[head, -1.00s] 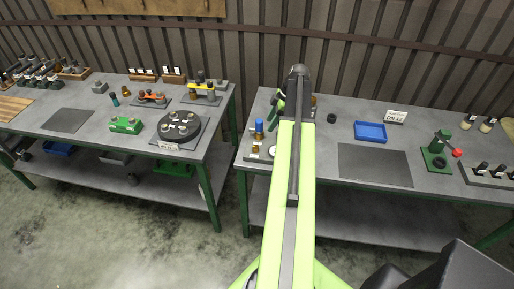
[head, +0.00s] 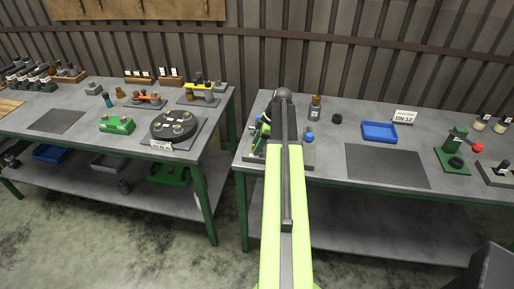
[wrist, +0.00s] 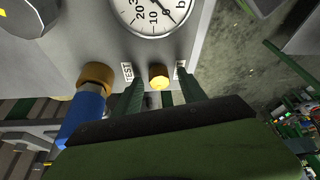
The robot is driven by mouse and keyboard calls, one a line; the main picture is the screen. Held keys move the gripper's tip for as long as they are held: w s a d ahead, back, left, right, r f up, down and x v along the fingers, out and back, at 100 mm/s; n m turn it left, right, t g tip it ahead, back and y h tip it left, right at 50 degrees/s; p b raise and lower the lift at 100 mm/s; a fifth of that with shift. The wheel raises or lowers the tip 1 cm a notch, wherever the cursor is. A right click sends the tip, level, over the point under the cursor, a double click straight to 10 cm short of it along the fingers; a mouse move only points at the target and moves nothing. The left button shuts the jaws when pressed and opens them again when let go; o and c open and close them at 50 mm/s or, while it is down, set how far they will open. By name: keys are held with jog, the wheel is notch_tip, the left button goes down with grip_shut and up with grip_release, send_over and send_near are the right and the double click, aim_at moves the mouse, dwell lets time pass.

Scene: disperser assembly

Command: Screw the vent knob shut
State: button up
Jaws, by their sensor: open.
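A small brass knob (wrist: 158,77), which looks like the vent knob, stands out from a grey panel (wrist: 80,30) in the wrist view. Its near end is bright yellow. My gripper (wrist: 161,95) is open, with one green ribbed finger on each side of the knob. I cannot tell whether either finger touches it. A label reading TEST (wrist: 127,72) is left of the knob; a second label (wrist: 180,69) at right is partly hidden. A round dial gauge (wrist: 155,12) sits above. In the head view my arm hides the knob.
A blue handle (wrist: 84,118) with a brass collar (wrist: 97,77) stands close left of my fingers. In the head view a blue tray (head: 380,132), a dark mat (head: 388,166) and a green press (head: 455,155) are on the right bench. A gap separates the benches.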

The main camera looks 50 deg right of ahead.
grip_shut()
dwell(0.4)
jog(key=m, duration=0.1)
jog(key=m+h, duration=0.1)
jog(key=m, duration=0.1)
jog(key=m+t, duration=0.1)
jog(key=m, duration=0.1)
jog(key=shift+s+a+h, duration=0.2)
jog(key=shift+a+h, duration=0.05)
jog(key=shift+h, duration=0.05)
jog(key=m+h, duration=0.1)
jog(key=m, duration=0.2)
jog(key=m+h, duration=0.1)
jog(key=m, duration=0.2)
jog(key=shift+a+h, duration=0.15)
jog(key=shift+h, duration=0.15)
jog(key=m+h, duration=0.1)
jog(key=m, duration=0.4)
jog(key=shift+w+m+g+h, duration=0.15)
jog(key=shift+m+g+h, duration=0.25)
jog(key=m, duration=0.2)
jog(key=m+g+h, duration=0.1)
jog(key=m, duration=0.2)
jog(key=shift+w+a+g, duration=0.1)
jog(key=shift+g, duration=0.2)
jog(key=shift+m, duration=0.3)
